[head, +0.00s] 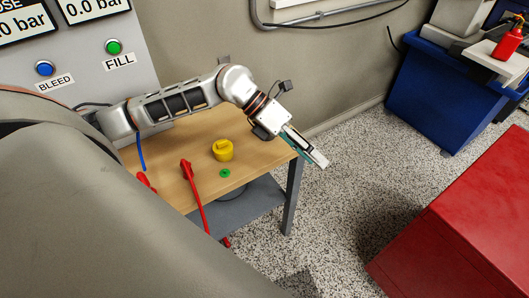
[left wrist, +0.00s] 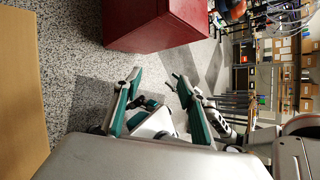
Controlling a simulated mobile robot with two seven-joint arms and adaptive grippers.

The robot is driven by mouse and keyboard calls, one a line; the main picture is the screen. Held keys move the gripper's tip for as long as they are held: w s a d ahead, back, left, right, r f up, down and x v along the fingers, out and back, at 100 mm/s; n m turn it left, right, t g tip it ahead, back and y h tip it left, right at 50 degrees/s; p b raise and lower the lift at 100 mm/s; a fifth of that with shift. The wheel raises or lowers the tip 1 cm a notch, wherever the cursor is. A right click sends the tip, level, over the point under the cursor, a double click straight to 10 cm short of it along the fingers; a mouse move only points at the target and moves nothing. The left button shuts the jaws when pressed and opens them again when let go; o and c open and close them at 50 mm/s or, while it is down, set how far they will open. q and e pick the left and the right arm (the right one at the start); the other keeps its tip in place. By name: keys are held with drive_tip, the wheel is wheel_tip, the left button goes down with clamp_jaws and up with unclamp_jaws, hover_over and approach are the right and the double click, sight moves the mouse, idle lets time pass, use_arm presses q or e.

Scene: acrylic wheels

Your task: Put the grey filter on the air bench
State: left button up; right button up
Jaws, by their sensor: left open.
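The air bench (head: 165,190) is a wooden-topped table with a grey shelf below, under a grey panel with BLEED and FILL buttons. I cannot make out a grey filter in either view. My left gripper (head: 315,157) is beyond the bench's right edge, above the floor, pointing down and right. In the left wrist view its two teal-padded fingers (left wrist: 158,96) stand wide apart, with no held object visible between them. The wooden top also shows at the left edge of that view (left wrist: 20,95).
A red box (head: 460,220) stands at right, a blue bin (head: 430,95) behind. Speckled floor between is clear.

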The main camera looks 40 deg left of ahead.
use_arm(q)
drive_tip(key=s+d+r+n+t+h, duration=0.2)
drive_tip(key=d+r+n+t+h, duration=0.15)
drive_tip(key=d+n+h, duration=0.45)
drive_tip(key=w+a+f+n+t+y, duration=0.1)
drive_tip(key=a+f+n+t+y, duration=0.3)
drive_tip(key=n, duration=0.5)
drive_tip(key=w+a+f+n+t+y, duration=0.1)
drive_tip(key=a+f+n+t+y, duration=0.1)
drive_tip(key=f+n+t+y, duration=0.6)
drive_tip(key=s+a+f+n+g+y, duration=0.2)
drive_tip(key=s+f+n+g, duration=0.1)
drive_tip(key=s+f+n, duration=0.2)
drive_tip(key=s+a+f+n+g+y, duration=0.2)
drive_tip(key=s+f+n, duration=0.4)
drive_tip(key=s+f, duration=0.3)
wheel_tip(320, 180, down, 5)
drive_tip(key=shift+s+a+r+n+g, duration=0.2)
drive_tip(key=shift+s+a+n+g, duration=0.15)
drive_tip(key=shift+a+g, duration=0.45)
drive_tip(key=shift+d, duration=0.1)
